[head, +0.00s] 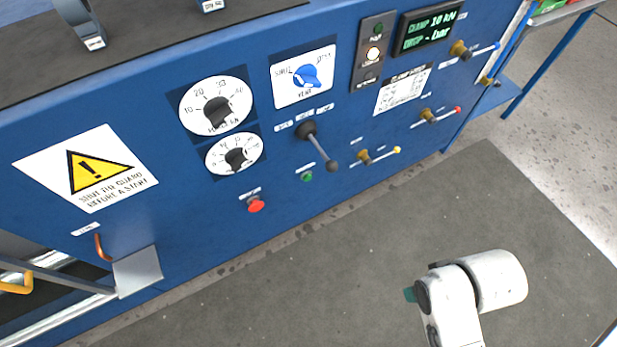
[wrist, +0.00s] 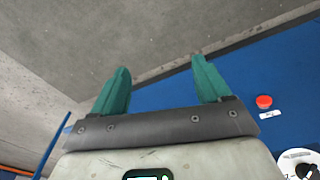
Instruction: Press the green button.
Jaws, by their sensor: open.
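The small green button (head: 307,176) sits low on the blue panel in the head view, right of the red button (head: 256,204) and below the black lever. I do not see the green button in the wrist view. My gripper (wrist: 160,80) shows two green fingers, spread apart with nothing between them. In the head view only my white arm and a bit of green show at lower right, over the floor and well apart from the panel. The red button also shows in the wrist view (wrist: 264,101), to the right of the fingers.
The black lever (head: 315,145) sticks out just above the green button. Several small valves with coloured handles, such as the yellow one (head: 378,156), protrude to its right. Dials (head: 216,104) lie to the upper left. A grey mat (head: 350,260) in front is clear.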

